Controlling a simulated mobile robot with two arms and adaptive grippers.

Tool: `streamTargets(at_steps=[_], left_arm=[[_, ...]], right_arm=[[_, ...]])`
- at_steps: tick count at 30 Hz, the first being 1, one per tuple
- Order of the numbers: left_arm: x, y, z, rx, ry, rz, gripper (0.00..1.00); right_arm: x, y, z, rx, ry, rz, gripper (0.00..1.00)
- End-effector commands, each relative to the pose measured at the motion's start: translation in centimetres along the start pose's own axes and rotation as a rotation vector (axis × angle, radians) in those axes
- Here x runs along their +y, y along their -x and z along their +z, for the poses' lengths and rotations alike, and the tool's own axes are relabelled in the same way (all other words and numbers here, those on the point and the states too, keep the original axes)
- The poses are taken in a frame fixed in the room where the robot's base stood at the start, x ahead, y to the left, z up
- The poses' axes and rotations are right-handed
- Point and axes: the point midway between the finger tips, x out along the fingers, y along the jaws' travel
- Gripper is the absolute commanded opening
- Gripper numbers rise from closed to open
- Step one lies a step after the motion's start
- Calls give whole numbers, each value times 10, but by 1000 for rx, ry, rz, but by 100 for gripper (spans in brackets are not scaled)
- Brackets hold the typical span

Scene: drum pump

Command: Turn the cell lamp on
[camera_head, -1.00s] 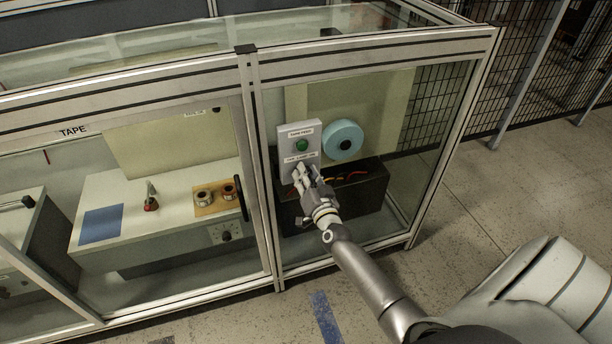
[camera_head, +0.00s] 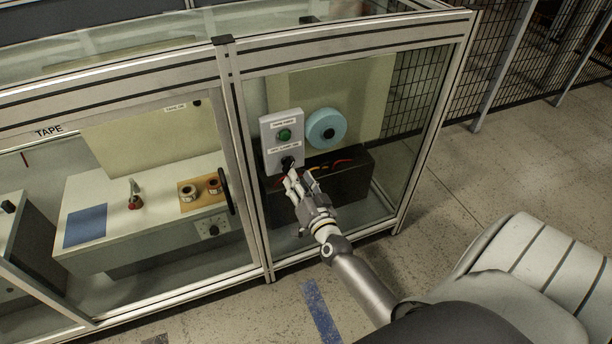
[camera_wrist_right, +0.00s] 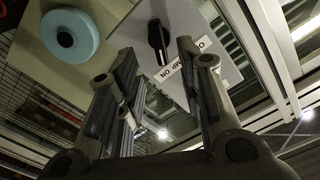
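A grey control box (camera_head: 268,154) stands behind the front frame of the cabinet on the right. It has a green button (camera_head: 284,134) and, below a label, a black rotary knob (camera_head: 289,163). In the right wrist view the knob (camera_wrist_right: 158,40) lies ahead between the fingers, beside a label partly reading "MP ON". My right gripper (camera_head: 291,180) is just below the knob in the head view; the wrist view shows its two fingers (camera_wrist_right: 155,65) apart with nothing between them. No contact with the knob is visible. No lamp can be made out. My left gripper is out of view.
A light-blue disc (camera_head: 327,128) sits right of the box, above a dark bin (camera_head: 345,185) with red cables. A metal cabinet post (camera_head: 246,170) stands close left of my gripper. Left of it are a white bench (camera_head: 150,225) and a black handle (camera_head: 226,190). Open floor lies in front.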

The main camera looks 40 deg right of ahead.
Motion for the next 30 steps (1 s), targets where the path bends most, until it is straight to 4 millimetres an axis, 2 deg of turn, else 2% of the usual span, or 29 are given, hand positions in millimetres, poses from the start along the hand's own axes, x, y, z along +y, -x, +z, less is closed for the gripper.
streamTargets(at_steps=[3,10,30], left_arm=[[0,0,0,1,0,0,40],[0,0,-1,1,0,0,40],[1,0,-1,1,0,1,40]], right_arm=[[0,22,0,-1,-2,1,34],[0,46,0,-1,-1,0,34],[0,52,0,-1,-1,0,34]])
